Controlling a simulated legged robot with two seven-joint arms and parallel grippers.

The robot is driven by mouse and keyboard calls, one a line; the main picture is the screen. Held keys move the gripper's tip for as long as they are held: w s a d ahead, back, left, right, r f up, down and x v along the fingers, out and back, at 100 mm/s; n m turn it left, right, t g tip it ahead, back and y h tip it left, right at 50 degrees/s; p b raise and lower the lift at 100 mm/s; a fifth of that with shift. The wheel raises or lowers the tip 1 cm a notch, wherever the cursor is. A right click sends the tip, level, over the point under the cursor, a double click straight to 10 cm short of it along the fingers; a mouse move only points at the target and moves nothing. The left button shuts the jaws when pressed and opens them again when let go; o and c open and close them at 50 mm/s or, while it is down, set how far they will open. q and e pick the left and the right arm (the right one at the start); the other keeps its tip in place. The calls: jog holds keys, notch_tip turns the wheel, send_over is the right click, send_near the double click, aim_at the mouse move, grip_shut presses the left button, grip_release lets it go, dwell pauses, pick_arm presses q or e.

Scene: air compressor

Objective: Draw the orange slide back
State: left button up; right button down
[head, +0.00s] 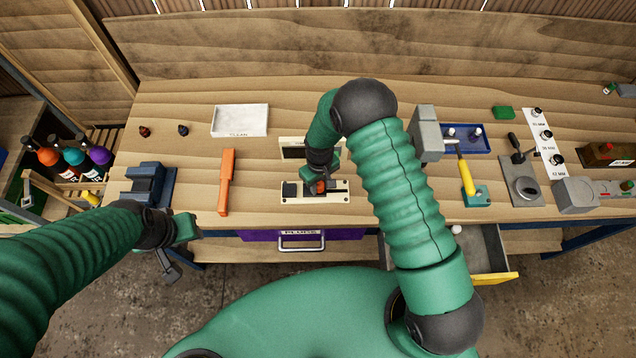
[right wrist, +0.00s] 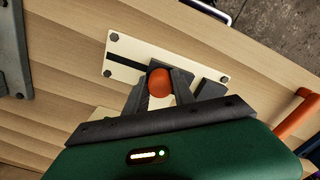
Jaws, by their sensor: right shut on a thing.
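The orange slide (head: 320,186) sits on a cream plate (head: 336,195) with a dark slot, near the front middle of the bench. In the right wrist view the orange slide (right wrist: 159,83) shows as a rounded knob between the fingers, and the cream plate (right wrist: 130,58) has dark screws at its corners. My right gripper (head: 318,180) is shut on the orange slide; it also shows in the right wrist view (right wrist: 159,88). A dark block (head: 290,190) stands at the plate's left end. My left gripper (head: 172,262) hangs empty in front of the bench's left edge; its jaw opening is unclear.
A blue vise (head: 147,185) stands farther left, and a white tray (head: 240,121) behind. Right are a grey block (head: 426,133), a yellow-handled tool (head: 466,177) and a blue tray (head: 468,139). An open drawer (head: 490,275) juts out below.

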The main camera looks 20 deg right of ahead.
jog(key=d, duration=0.4)
jog(key=shift+s+r, duration=0.15)
jog(key=shift+s, duration=0.15)
jog(key=c, duration=1.2)
grip_release()
jog(key=shift+o, duration=0.7)
jog(key=shift+s, duration=0.15)
jog(key=shift+s+d, duration=0.1)
jog(key=shift+r, duration=0.15)
notch_tip(320, 180, up, 16)
jog(key=b, duration=0.4)
jog(key=shift+r, duration=0.2)
